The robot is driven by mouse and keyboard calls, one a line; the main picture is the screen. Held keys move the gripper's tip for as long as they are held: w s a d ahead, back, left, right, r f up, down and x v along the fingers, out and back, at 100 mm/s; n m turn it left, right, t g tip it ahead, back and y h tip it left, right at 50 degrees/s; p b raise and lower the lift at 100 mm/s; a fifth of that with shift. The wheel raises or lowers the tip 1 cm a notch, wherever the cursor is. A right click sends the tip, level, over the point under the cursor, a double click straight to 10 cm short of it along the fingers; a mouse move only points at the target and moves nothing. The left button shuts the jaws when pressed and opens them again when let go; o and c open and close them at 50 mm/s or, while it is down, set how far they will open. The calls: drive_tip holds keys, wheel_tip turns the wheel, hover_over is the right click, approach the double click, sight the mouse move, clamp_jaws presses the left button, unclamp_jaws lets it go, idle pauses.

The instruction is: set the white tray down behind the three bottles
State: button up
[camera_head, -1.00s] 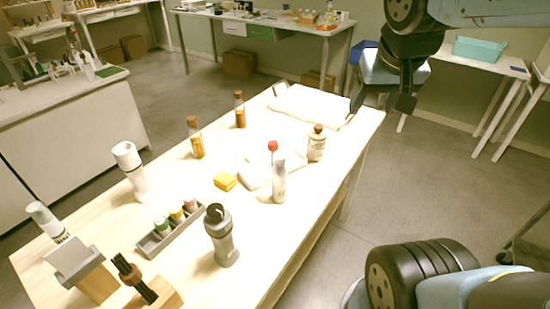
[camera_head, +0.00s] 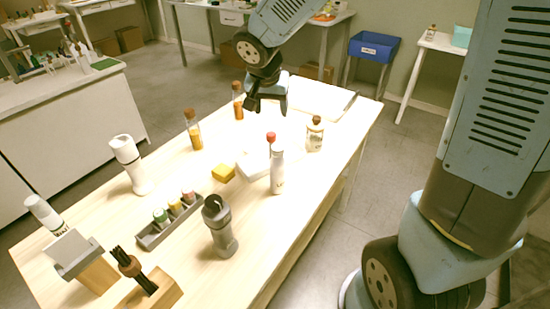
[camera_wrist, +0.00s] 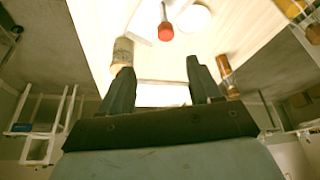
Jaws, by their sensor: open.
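The white tray (camera_head: 325,100) lies flat at the far end of the wooden table, with a dark handle at its right side. Three corked bottles stand in a row nearer: an amber one (camera_head: 194,136) on the left, an orange-brown one (camera_head: 238,108) in the middle and a pale, labelled one (camera_head: 315,138) on the right. My gripper (camera_head: 267,107) is open and empty above the table, between the middle and right bottles in the picture. In the wrist view its fingers (camera_wrist: 160,70) point toward the table, and a bright white patch, probably the tray, shows between them.
A red-capped white bottle (camera_head: 277,170), a flat white piece (camera_head: 252,164) and a yellow block (camera_head: 223,173) stand mid-table. Nearer are a grey rack of small jars (camera_head: 170,220), a grey flask (camera_head: 219,225) and a white cylinder (camera_head: 128,165). A blue bin (camera_head: 373,47) is beyond.

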sight(271, 134)
drive_tip(key=x, duration=0.9)
drive_tip(key=shift+a, duration=0.35)
drive_tip(key=shift+x, duration=2.7)
drive_tip(key=shift+a, duration=0.2)
drive_tip(key=shift+c, duration=0.2)
clamp_jaws()
